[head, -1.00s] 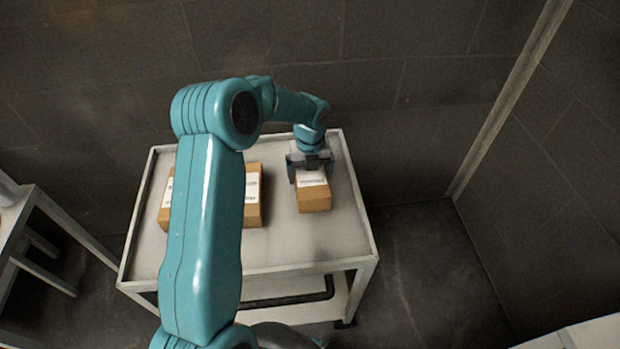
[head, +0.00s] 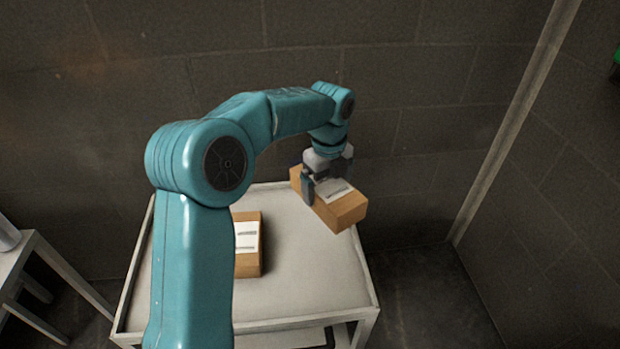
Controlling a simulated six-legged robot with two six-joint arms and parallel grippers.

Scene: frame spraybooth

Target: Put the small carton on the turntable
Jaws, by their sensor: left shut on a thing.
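The small carton (head: 343,210) is a brown box with a white label on top. My left gripper (head: 328,184) is shut on it and holds it tilted, above the right back part of the white cart (head: 295,270). A larger brown carton (head: 249,263) with a white label lies on the cart top, partly hidden behind my left arm. The turntable is not in view. My right gripper is not in view.
A white table (head: 30,250) with a grey cylindrical thing (head: 6,232) on it stands at the left edge. Dark block walls close off the back and right, with a light post (head: 510,130) in the corner. The cart top right of the larger carton is clear.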

